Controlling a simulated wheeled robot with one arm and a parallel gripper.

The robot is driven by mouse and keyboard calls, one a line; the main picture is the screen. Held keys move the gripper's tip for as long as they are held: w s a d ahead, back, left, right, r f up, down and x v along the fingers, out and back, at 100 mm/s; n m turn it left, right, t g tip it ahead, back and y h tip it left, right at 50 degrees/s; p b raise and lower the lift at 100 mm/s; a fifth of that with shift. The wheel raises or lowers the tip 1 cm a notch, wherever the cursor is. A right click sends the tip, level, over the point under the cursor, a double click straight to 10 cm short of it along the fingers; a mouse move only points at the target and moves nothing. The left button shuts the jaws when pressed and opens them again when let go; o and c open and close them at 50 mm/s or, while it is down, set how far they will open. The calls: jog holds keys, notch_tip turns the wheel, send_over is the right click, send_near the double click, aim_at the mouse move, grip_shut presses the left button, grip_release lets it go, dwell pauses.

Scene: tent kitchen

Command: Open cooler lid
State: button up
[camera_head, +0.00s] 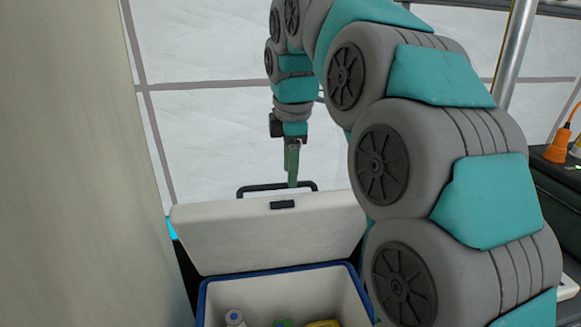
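The cooler lid (268,238) is white and stands raised behind the cooler, tilted up from its far edge, with a dark latch (283,205) near its top. The cooler body (207,290) has a blue rim and a pale inside that shows at the bottom of the view. My gripper (292,182) points down at the top of the lid, by the dark handle (262,187). Its fingers look narrow and close together, but I cannot tell whether they are open, shut or touching the handle.
A bottle with a white cap (234,317), a green item (283,323) and a yellow item (322,323) lie in the cooler. A pale panel (75,160) fills the left side. A metal pole (515,55) and an orange plug (558,146) stand at the right.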

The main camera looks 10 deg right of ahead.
jog(key=w+r+p, duration=0.2)
jog(key=w+r, duration=0.3)
jog(key=w, duration=0.2)
jog(key=shift+d, duration=0.15)
dwell(0.7)
dwell(0.6)
